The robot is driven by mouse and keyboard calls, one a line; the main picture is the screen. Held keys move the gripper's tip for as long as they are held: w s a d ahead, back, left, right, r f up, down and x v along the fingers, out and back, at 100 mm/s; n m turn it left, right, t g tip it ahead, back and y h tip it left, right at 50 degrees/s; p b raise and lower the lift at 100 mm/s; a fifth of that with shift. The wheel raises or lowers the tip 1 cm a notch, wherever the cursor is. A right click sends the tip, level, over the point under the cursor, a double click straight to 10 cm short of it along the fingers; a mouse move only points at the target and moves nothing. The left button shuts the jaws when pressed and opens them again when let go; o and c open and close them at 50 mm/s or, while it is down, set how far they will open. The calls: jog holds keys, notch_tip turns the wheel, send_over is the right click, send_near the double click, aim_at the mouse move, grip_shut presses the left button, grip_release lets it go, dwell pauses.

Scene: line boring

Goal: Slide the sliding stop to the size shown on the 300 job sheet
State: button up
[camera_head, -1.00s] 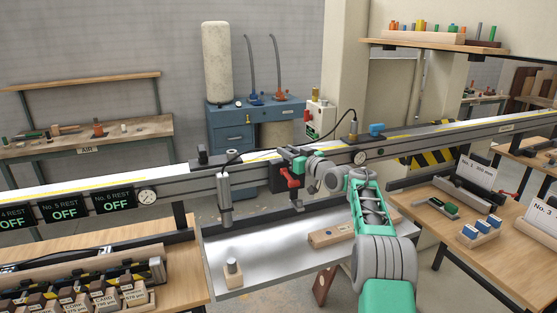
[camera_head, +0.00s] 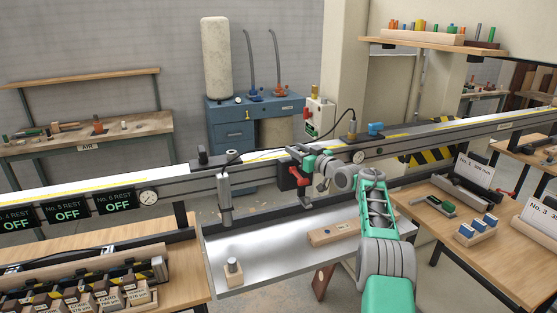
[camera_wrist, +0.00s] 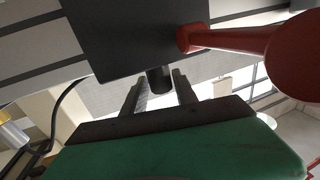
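The sliding stop (camera_head: 291,171) is a dark block with a red lever (camera_head: 299,177), mounted on the front of the long grey rail (camera_head: 410,140). In the wrist view the block (camera_wrist: 135,35), the red lever (camera_wrist: 230,40) and a short dark peg (camera_wrist: 160,78) show. In the head view my gripper (camera_head: 318,165) is at the stop's right side. Job cards stand at right: No. 1 (camera_head: 474,174) has size text too small to read surely; No. 3 (camera_head: 542,214) is cut off.
A grey tray (camera_head: 265,255) below the rail holds a wooden block (camera_head: 333,234) and a small post block (camera_head: 234,272). A vertical post (camera_head: 225,199) stands left of the stop. Rest displays (camera_head: 67,209) read OFF.

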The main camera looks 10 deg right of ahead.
jog(key=shift+o, duration=1.2)
jog(key=shift+a, duration=0.1)
jog(key=shift+s+f, duration=0.1)
jog(key=shift+s+f+b, duration=0.2)
jog(key=shift+b, duration=0.65)
jog(key=b+v, duration=0.1)
jog(key=b, duration=0.1)
jog(key=b+v, duration=0.2)
jog(key=b, duration=0.1)
jog(key=b+v, duration=0.2)
jog(key=shift+s+r, duration=0.25)
jog(key=shift+r, duration=0.05)
jog(key=shift+d, duration=0.2)
